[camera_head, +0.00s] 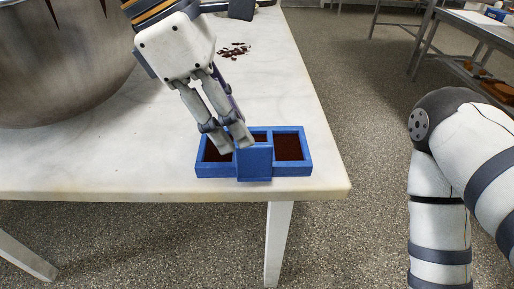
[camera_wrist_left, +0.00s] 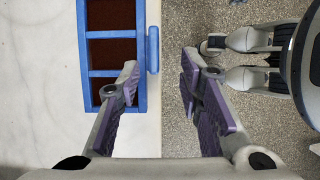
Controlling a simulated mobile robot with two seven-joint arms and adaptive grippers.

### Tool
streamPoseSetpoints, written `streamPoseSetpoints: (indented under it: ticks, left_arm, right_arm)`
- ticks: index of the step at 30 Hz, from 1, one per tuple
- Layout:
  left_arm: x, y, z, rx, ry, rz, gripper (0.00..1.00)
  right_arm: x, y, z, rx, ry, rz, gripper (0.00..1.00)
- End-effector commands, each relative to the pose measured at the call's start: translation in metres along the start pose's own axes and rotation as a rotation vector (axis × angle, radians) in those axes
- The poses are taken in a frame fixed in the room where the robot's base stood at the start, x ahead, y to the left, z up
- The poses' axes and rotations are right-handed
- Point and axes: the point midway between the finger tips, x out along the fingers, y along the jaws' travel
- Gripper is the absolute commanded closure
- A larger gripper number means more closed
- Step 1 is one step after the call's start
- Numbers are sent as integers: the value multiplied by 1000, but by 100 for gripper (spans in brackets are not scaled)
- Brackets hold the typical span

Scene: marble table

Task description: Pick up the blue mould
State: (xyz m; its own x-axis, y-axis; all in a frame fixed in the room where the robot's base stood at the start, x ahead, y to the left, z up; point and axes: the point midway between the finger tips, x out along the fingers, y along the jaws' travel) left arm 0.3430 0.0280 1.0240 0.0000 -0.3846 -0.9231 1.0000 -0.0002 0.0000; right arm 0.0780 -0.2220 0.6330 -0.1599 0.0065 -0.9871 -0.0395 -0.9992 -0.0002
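The blue mould (camera_head: 295,169) sits near the front right corner of the marble table, with dark red-brown filling in its compartments. A blue tab (camera_head: 255,165) stands at the middle of its front side. In the left wrist view the mould (camera_wrist_left: 115,74) is at the upper left and its tab (camera_wrist_left: 153,50) shows on the right side. My left gripper (camera_head: 231,143) is over the mould, pointing down. In the wrist view its fingers (camera_wrist_left: 160,75) are apart with nothing between them; one overlaps the mould's edge, the other is over the floor. Contact cannot be told. My right gripper is not in view.
A large metal bowl (camera_head: 62,60) stands on the table (camera_head: 110,168) at the left. Dark crumbs (camera_head: 234,50) lie farther back. The table's right edge is close to the mould. My right arm is at the right, over the floor.

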Motion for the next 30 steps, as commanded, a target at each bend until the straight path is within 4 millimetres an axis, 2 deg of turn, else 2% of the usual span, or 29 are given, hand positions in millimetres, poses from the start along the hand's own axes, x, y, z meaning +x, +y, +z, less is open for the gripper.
streamPoseSetpoints:
  ticks: [1,5,12,15,20,21,25,30]
  left_arm:
    - [10,0,-1,-1,2,-5,67]
    - [26,1,0,-1,1,-3,67]
    - [68,6,-1,-1,2,-2,67]
    - [75,6,-1,1,1,1,67]
    - [74,6,0,1,1,2,67]
    - [74,6,0,0,1,2,71]
    - [74,6,0,0,1,2,100]
    - [74,6,-1,0,1,2,100]
  right_arm:
    - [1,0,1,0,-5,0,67]
    - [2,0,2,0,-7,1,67]
    - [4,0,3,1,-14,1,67]
    - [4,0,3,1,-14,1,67]
    - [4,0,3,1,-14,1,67]
    - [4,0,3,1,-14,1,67]
    - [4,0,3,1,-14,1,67]
    - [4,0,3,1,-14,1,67]
